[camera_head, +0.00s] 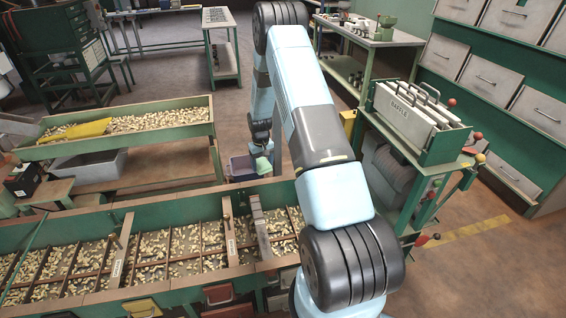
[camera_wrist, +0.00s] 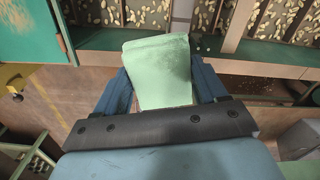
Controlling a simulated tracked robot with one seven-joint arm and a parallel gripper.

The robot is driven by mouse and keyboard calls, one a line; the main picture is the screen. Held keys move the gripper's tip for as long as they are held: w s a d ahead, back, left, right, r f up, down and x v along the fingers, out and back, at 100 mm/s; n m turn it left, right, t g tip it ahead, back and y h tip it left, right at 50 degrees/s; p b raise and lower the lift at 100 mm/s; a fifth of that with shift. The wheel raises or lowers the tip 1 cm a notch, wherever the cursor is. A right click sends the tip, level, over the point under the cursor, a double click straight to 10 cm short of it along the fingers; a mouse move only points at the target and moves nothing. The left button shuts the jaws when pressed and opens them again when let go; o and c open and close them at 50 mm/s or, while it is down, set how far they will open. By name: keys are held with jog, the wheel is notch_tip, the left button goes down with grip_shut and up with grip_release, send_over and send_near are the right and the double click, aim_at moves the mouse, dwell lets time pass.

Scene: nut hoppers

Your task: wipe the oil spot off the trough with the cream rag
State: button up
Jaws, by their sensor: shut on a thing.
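My gripper (camera_wrist: 163,80) is shut on a folded cloth (camera_wrist: 158,62), which looks pale mint green rather than cream. The cloth stands out past both blue fingers and hides what lies directly behind it. In the head view my gripper (camera_head: 261,135) is partly behind my arm, with a small pale green patch of the cloth (camera_head: 262,164) showing below it. The long green trough (camera_head: 172,206) runs across the front, divided into compartments of nuts. Its wall (camera_wrist: 268,52) shows beyond the cloth in the wrist view. I cannot make out an oil spot for certain.
A second nut trough (camera_head: 180,104) with a yellow scoop (camera_head: 85,131) stands behind at left. A grey bin (camera_head: 88,167) sits beneath it. A baffle rack (camera_head: 412,112) stands right of my arm. Open floor (camera_head: 500,270) lies at lower right.

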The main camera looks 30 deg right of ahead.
send_near(283, 179)
jog(key=shift+a+f, duration=0.1)
jog(key=shift+f, duration=3.05)
jog(key=shift+w+a, duration=0.1)
jog(key=shift+a, duration=0.25)
jog(key=shift+c, duration=0.3)
jog(key=shift+w+a+f, duration=0.1)
jog(key=shift+w+a, duration=0.05)
jog(key=shift+a, duration=0.75)
jog(key=shift+w+a, duration=0.1)
jog(key=shift+a, duration=0.4)
jog(key=shift+w, duration=0.1)
jog(key=shift+d, duration=0.3)
jog(key=shift+s, duration=0.2)
jog(key=shift+s+d+f, duration=0.1)
jog(key=shift+s+d, duration=0.05)
jog(key=shift+d, duration=0.55)
jog(key=shift+s+d, duration=0.1)
jog(key=shift+d, duration=0.55)
jog(key=shift+d+r, duration=0.1)
jog(key=shift+r, duration=3.95)
